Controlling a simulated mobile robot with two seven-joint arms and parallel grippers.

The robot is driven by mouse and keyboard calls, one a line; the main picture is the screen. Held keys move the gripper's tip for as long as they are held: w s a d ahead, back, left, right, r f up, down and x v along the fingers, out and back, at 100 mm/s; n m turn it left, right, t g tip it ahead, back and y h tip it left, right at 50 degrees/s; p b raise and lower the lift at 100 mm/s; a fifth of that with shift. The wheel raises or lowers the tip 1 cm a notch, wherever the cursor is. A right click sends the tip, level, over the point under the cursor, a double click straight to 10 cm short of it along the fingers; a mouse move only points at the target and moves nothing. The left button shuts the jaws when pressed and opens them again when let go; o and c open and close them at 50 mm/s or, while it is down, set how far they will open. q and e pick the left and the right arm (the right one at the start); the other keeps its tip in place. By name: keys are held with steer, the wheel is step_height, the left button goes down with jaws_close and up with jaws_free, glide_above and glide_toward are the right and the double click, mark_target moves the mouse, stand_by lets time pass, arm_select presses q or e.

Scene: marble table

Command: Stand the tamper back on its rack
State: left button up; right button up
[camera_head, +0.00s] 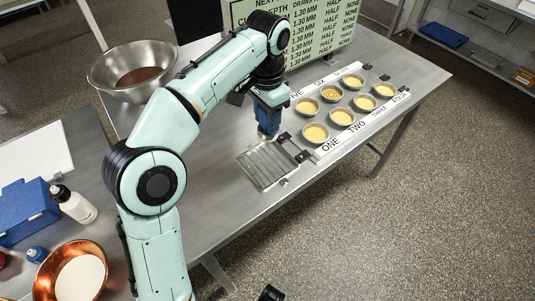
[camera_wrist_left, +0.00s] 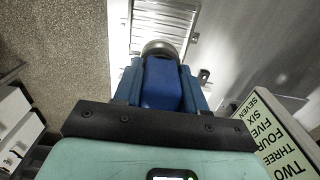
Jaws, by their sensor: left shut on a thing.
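My left gripper (camera_head: 268,121) is shut on the tamper, seen in the wrist view with its blue handle (camera_wrist_left: 162,84) between the blue fingers. The tamper's round metal base (camera_wrist_left: 159,48) sticks out past the fingertips. In the head view the tamper (camera_head: 266,136) is small and mostly hidden by the gripper. A slatted metal rack (camera_head: 268,166) lies on the table just below the gripper in the picture; it also shows in the wrist view (camera_wrist_left: 166,20). I cannot tell whether the tamper touches anything.
A white labelled board (camera_head: 345,125) with several filled tart shells (camera_head: 341,117) lies right of the rack. Dark clips (camera_head: 293,148) sit between them. A sign (camera_head: 300,35) stands behind. A steel bowl (camera_head: 133,72), white bottle (camera_head: 73,203), blue box (camera_head: 24,212) and copper bowl (camera_head: 73,272) are left.

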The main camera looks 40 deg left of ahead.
arm_select(q)
steer(key=shift+f+b, duration=1.15)
steer(key=shift+f, duration=4.5)
arm_select(e)
steer(key=shift+w+f+t, duration=0.15)
steer(key=shift+w+f, duration=0.2)
steer(key=shift+f, duration=0.25)
steer(key=shift+w+f+t, duration=0.15)
steer(key=shift+w+f, duration=0.15)
steer(key=shift+f, duration=0.3)
arm_select(q)
steer(key=shift+f, duration=0.1)
steer(key=o, duration=1.2)
steer(key=shift+f, duration=0.1)
arm_select(e)
steer(key=shift+f, duration=0.15)
